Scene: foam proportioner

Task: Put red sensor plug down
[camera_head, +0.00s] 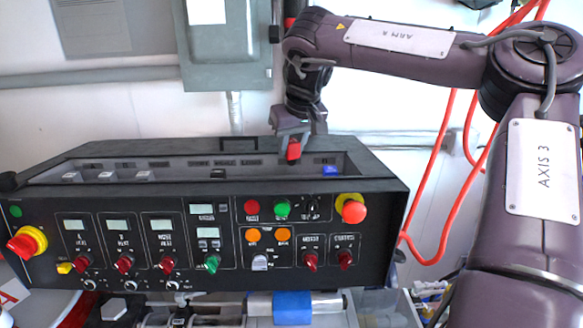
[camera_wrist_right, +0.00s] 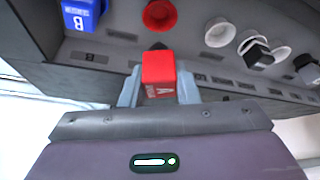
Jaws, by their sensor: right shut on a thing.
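The red sensor plug (camera_head: 294,150) is held by my right gripper (camera_head: 293,143) above the top recess of the black control box (camera_head: 120,217). In the right wrist view the plug (camera_wrist_right: 158,73) sits between the two grey fingers of the right gripper (camera_wrist_right: 158,88), which are shut on it. A letter shows on its near face. A red round socket (camera_wrist_right: 160,14) lies just beyond the plug in the right wrist view. I cannot tell whether the plug touches the panel. My left gripper is not in view.
A blue plug (camera_head: 330,171) sits right of the red plug on the box; it also shows in the right wrist view (camera_wrist_right: 82,13). White sockets (camera_wrist_right: 220,33) and a black plug (camera_wrist_right: 257,54) stand along the same row. Red hoses (camera_head: 440,170) hang at the right.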

